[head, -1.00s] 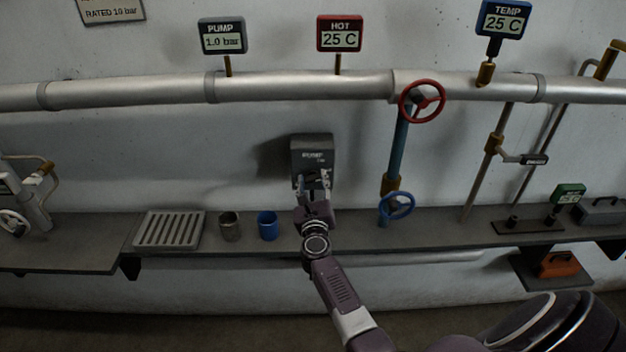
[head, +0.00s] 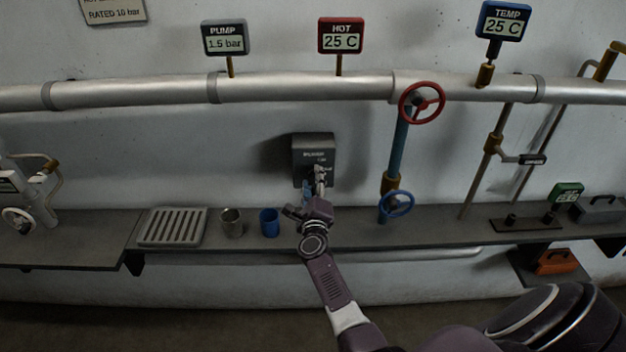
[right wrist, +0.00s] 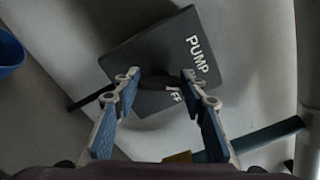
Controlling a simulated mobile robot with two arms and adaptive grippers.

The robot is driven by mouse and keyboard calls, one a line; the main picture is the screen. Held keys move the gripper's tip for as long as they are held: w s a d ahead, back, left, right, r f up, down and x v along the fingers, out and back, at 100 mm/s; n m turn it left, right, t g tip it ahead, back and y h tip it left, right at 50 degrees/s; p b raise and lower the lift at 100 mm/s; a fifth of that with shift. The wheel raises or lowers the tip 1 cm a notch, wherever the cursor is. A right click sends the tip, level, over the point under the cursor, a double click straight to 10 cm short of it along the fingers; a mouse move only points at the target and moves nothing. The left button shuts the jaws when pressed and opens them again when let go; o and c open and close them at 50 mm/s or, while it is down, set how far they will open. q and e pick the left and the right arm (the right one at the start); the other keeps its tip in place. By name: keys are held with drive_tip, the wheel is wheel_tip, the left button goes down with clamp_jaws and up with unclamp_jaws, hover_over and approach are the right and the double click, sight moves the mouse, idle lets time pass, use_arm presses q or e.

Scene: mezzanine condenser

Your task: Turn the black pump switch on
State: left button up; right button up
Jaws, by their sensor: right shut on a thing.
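The black pump switch (head: 311,146) is a dark box on the wall above the shelf. In the right wrist view, its face (right wrist: 130,52) carries the white word PUMP and, lower down, a partly covered label ending in FF. My right gripper (head: 320,178) is at the front of the box. In the right wrist view my right gripper (right wrist: 161,82) has its two fingers on either side of the dark switch knob (right wrist: 159,82) and is shut on it. The fingers hide part of the knob. The PUMP gauge (head: 225,38) reads 1.5 bar. My left gripper is not in view.
On the shelf left of my arm stand a blue cup (head: 269,222), a metal cup (head: 231,222) and a slatted tray (head: 173,227). To the right are a red handwheel (head: 422,102) and a blue handwheel (head: 397,205). A large pipe (head: 300,86) runs above.

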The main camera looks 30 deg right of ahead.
idle(0.5)
drive_tip(key=o, duration=1.2)
drive_tip(key=shift+c, duration=0.2)
drive_tip(key=v, duration=0.7)
drive_tip(key=shift+s+a, duration=0.2)
drive_tip(key=shift+s, duration=0.1)
